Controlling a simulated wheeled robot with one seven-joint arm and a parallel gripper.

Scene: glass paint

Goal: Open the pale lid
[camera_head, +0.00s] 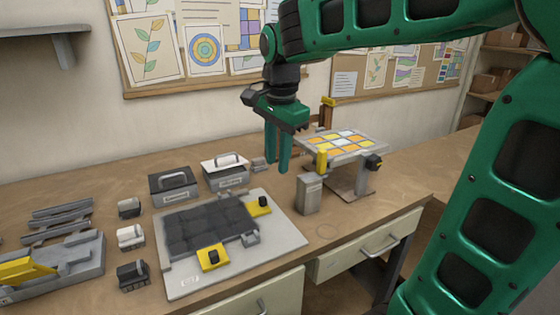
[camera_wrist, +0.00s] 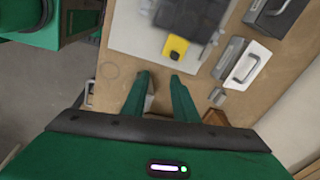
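The pale lid (camera_head: 222,161) is a white lid with a raised bar handle. The white lid also shows in the wrist view (camera_wrist: 247,65), at the right. My gripper (camera_head: 277,160) hangs in the air, fingers down, to the right of the lid and touching nothing. In the wrist view my gripper (camera_wrist: 159,77) has its fingers apart with nothing between them.
A similar box with a dark lid (camera_head: 172,181) stands left of the pale one. In front lies a pale board (camera_head: 195,283) with dark tiles and yellow clamps. A grey block (camera_head: 309,194) and a stand with a coloured glass panel (camera_head: 345,142) are at the right.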

